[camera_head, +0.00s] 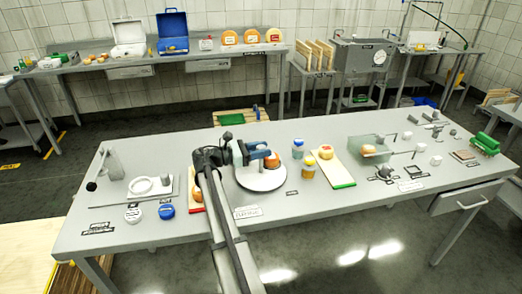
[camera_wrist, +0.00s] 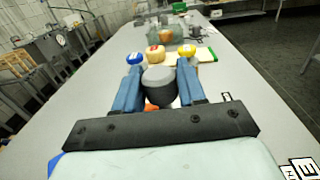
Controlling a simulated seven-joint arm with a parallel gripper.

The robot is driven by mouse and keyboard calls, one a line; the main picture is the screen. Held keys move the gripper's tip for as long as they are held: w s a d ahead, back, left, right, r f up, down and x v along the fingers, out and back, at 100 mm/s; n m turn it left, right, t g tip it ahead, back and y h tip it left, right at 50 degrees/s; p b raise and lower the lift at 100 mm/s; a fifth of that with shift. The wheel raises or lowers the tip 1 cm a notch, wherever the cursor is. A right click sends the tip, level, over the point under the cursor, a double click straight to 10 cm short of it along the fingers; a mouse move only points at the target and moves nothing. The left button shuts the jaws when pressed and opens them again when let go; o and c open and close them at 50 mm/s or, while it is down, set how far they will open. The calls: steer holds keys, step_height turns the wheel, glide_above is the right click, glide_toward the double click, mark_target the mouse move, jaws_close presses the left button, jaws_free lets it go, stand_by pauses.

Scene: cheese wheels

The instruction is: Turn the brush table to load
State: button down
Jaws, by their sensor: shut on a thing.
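The brush table is a round white turntable (camera_head: 261,180) on the grey worktable, left of centre in the head view. An orange cheese wheel (camera_head: 272,162) sits on it, partly hidden by my gripper. My gripper (camera_head: 258,153) is above the turntable, its blue fingers beside the cheese. In the wrist view my gripper (camera_wrist: 160,78) has a grey cylindrical piece (camera_wrist: 159,85) between its blue fingers and is shut on it. Some orange (camera_wrist: 151,107) shows below that piece. What the grey piece is joined to is hidden.
A red-edged board (camera_head: 195,197) lies left under my arm. The front right tabletop is mostly clear.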

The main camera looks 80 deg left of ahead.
steer(key=c, duration=0.8)
jaws_free()
steer(key=shift+o, duration=0.2)
steer(key=s, duration=1.3)
steer(key=shift+s+d, duration=0.4)
steer(key=shift+d, duration=0.05)
